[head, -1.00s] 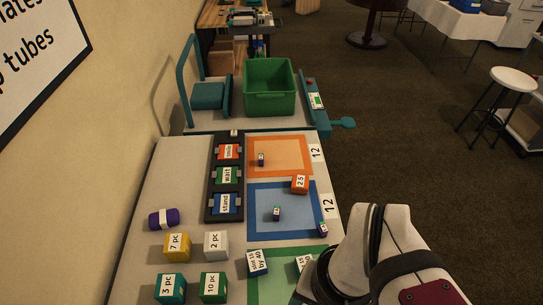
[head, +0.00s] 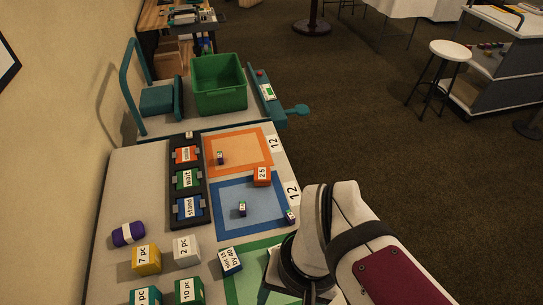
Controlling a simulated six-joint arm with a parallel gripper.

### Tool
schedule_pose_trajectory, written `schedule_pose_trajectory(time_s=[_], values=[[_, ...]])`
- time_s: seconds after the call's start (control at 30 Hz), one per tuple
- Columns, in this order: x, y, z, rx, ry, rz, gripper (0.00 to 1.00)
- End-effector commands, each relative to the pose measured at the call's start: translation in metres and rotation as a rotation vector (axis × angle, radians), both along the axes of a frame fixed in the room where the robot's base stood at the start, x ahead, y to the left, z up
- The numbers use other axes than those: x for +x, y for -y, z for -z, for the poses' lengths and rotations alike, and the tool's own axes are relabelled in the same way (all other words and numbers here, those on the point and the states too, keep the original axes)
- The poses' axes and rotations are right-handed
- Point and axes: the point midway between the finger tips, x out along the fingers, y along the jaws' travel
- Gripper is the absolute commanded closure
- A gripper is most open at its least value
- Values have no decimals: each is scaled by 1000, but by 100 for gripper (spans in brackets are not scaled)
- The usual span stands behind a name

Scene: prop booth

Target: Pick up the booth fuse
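No object in the head view is clearly readable as the booth fuse. A purple rounded piece with a white band (head: 128,234) lies at the left of the grey table. Small dark blocks with pale labels stand on the orange square (head: 220,158), on the blue square (head: 242,209) and at the blue square's right corner (head: 290,216). My white and dark arm reaches in from the lower right, over the green square's right side. My gripper is not in view, so its state and anything in it are hidden.
A black rack (head: 188,179) holds labelled tiles. An orange block (head: 262,176) and labelled cubes, yellow (head: 146,261) and white (head: 186,250), stand on the table. A green bin (head: 218,86) sits on a teal-framed platform beyond. A stool (head: 452,51) stands at right; the floor between is clear.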

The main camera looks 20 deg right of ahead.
Motion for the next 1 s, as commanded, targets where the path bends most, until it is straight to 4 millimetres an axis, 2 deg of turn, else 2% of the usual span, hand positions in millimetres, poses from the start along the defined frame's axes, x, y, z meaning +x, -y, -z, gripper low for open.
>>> schedule_pose_trajectory(time_s=[0.27,0.33,0.37,0.43,0.53,0.6,0.7,0.8,0.87,1.0], values=[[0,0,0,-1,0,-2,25],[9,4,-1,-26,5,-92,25],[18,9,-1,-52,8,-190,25],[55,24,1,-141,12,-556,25],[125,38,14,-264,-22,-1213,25],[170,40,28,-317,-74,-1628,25],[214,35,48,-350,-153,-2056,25],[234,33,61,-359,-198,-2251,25],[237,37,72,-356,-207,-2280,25],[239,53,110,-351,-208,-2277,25]])
